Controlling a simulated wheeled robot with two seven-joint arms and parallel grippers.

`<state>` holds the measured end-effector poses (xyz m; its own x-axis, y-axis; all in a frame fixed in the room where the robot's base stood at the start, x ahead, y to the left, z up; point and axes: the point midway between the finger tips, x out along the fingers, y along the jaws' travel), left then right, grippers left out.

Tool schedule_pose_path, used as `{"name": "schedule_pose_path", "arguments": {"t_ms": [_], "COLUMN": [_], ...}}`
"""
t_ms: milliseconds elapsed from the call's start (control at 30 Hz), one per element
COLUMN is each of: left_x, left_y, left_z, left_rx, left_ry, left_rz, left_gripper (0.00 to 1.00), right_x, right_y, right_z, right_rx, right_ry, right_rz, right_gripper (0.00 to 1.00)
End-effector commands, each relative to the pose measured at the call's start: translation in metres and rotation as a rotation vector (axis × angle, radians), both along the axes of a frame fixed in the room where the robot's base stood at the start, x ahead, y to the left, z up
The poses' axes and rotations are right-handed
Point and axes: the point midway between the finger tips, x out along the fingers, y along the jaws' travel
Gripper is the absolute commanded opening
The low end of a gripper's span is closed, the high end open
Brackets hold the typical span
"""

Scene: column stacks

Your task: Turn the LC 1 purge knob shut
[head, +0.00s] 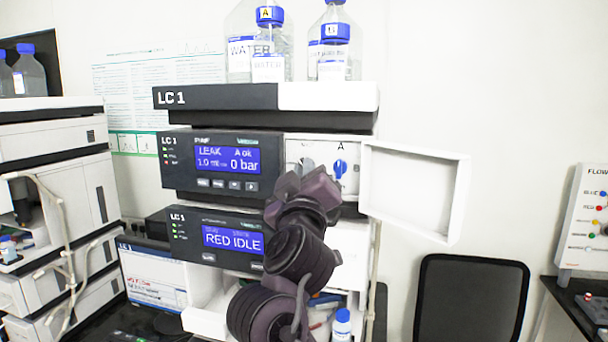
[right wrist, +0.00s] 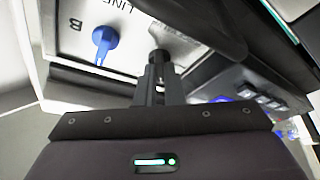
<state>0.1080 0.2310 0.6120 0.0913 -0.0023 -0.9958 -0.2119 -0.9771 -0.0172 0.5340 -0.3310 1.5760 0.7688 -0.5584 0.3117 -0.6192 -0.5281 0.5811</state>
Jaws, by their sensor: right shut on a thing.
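The LC 1 pump module (head: 180,172) has its small white door (head: 415,190) swung open to the right. The panel behind it shows a blue line knob (head: 340,168), which also shows in the right wrist view (right wrist: 105,40). My right gripper (right wrist: 157,76) reaches this panel and is shut on the dark purge knob (right wrist: 159,57), beside the blue knob. The fingers hide most of the purge knob, so its angle cannot be read. In the head view my right wrist covers the area. My left gripper is not in view.
The pump display (head: 228,160) reads 0 bar. Bottles with blue caps (head: 270,45) stand on top of the stack. Another instrument stack (head: 55,190) stands at the left. A black chair (head: 470,300) is at the lower right.

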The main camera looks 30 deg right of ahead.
Motion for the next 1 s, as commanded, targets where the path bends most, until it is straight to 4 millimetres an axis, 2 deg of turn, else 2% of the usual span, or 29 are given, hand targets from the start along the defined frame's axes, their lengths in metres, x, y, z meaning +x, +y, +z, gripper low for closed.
{"name": "schedule_pose_path", "arguments": {"t_ms": [600,1000], "left_x": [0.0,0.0], "left_y": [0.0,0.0], "left_z": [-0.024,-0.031], "left_rx": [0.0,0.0], "left_ry": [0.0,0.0], "left_rz": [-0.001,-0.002], "left_gripper": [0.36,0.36], "right_x": [0.003,0.003], "right_y": [0.002,0.002], "right_z": [-0.004,-0.003], "right_rx": [0.308,0.407], "right_ry": [-0.353,-0.469], "right_rz": [0.002,0.0], "right_gripper": [0.0,0.0]}}
